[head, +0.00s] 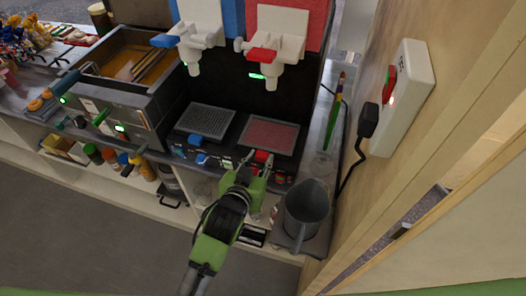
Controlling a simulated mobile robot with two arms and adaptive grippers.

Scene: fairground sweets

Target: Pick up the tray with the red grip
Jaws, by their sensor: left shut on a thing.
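The tray with the red grip (268,134) sits in the right bay of the dark dispenser machine, its reddish grated top showing. Its red grip (263,156) sticks out at the front edge. My left gripper (257,163), green and black, reaches up from below and is shut on the red grip. The tray looks level in its bay; I cannot tell whether it is lifted. A similar tray with a blue grip (206,120) sits in the bay to its left. My right gripper is not in view.
White dispensers with a blue lever (164,41) and a red lever (262,55) hang above the trays. A grey jug (306,215) stands close to the right of my gripper. A fryer (117,90) is at left. Bottles (142,169) stand on the shelf below.

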